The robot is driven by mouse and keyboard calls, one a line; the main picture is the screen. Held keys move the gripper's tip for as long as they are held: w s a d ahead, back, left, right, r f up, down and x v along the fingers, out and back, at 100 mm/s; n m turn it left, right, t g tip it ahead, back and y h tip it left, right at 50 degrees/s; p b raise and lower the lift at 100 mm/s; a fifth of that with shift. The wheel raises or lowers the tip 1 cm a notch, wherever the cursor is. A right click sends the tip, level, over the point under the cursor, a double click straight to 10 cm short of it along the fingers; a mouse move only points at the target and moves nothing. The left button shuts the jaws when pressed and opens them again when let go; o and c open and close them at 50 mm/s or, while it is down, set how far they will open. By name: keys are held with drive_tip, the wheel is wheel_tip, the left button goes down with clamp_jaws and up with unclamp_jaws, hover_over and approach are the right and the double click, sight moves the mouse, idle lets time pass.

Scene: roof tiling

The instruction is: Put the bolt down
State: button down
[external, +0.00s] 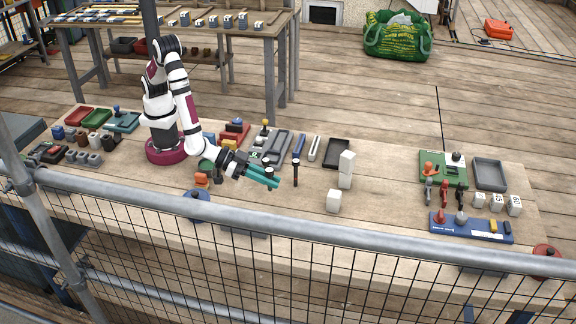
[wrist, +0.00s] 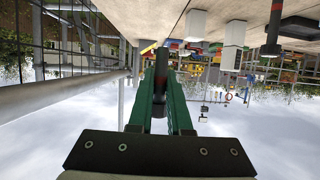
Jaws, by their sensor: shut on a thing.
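My gripper (external: 263,176), with teal-green fingers, is held low over the middle of the workbench. In the wrist view its fingers (wrist: 160,105) are closed around a dark bolt (wrist: 161,72), which lies between them near the tips. In the external view the held bolt is mostly hidden by the fingers. A second dark upright piece with a red band (external: 295,172) stands just right of the fingertips. It also shows in the wrist view (wrist: 271,38) at the right, apart from my gripper.
White blocks stand to the right, one a tall stack (external: 346,170) and one single cube (external: 334,201). A dark tray (external: 337,153) lies behind them. Green (external: 443,169) and blue (external: 470,226) boards sit further right. A scaffold rail (external: 300,242) crosses in front. Bare bench lies between the stack and the green board.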

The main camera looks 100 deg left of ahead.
drive_tip(key=shift+n+y, duration=0.3)
drive_tip(key=shift+y, duration=0.1)
drive_tip(key=w+a+f, duration=0.2)
drive_tip(key=a, duration=0.1)
drive_tip(key=w+a+f, duration=0.2)
drive_tip(key=w, duration=0.1)
drive_tip(key=w+a+f, duration=0.2)
drive_tip(key=a+f, duration=0.1)
drive_tip(key=shift+w+a+f, duration=0.1)
drive_tip(key=shift+w+a, duration=0.2)
drive_tip(key=shift+w, duration=0.05)
wheel_tip(320, 180, down, 4)
drive_tip(key=shift+w+f, duration=0.1)
drive_tip(key=shift+f, duration=0.15)
drive_tip(key=c, duration=0.9)
unclamp_jaws()
drive_tip(key=shift+o, duration=0.2)
